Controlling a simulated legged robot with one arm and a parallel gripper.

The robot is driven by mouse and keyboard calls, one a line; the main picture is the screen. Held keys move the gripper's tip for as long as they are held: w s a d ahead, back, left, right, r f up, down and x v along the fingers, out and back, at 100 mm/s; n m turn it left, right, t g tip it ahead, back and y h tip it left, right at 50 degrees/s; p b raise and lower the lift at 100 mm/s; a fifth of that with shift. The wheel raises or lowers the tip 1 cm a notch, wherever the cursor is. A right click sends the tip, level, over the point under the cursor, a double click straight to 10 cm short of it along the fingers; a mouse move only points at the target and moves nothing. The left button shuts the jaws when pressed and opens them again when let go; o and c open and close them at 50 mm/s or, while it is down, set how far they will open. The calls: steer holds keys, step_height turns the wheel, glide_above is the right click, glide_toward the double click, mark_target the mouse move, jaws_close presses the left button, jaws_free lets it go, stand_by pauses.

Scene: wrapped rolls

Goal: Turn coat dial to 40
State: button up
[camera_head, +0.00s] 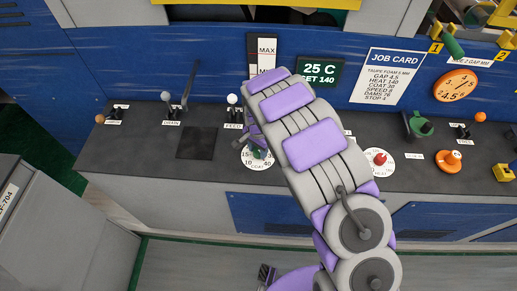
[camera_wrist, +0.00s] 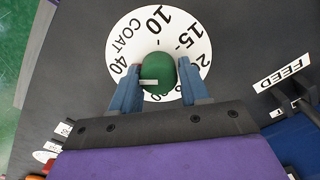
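The coat dial (camera_head: 247,161) is a white disc with black numbers on the dark console, partly hidden by my arm in the head view. In the wrist view the dial (camera_wrist: 147,22) shows COAT, 10, 15, 20 and 40, with lower numbers partly covered. Its green knob (camera_wrist: 160,72) stands between the two blue fingers of my gripper (camera_wrist: 159,66), which appear to press on both sides. The knob's white pointer (camera_wrist: 149,82) points left, toward the side with 40. The exact reading is hard to tell because the left finger is close to it.
A job card (camera_head: 392,77) on the blue panel reads COAT 30. A red-knobbed dial (camera_head: 377,161) and an orange knob (camera_head: 448,162) are to the right. A dark square plate (camera_head: 196,142) lies left.

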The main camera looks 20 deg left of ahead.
mark_target(257, 149)
steer(key=o, duration=0.4)
steer(key=shift+a, duration=0.15)
steer(key=shift+r, duration=0.35)
step_height(257, 149, up, 16)
steer(key=p, duration=0.1)
steer(key=shift+r+p, duration=0.25)
steer(key=shift+p, duration=0.05)
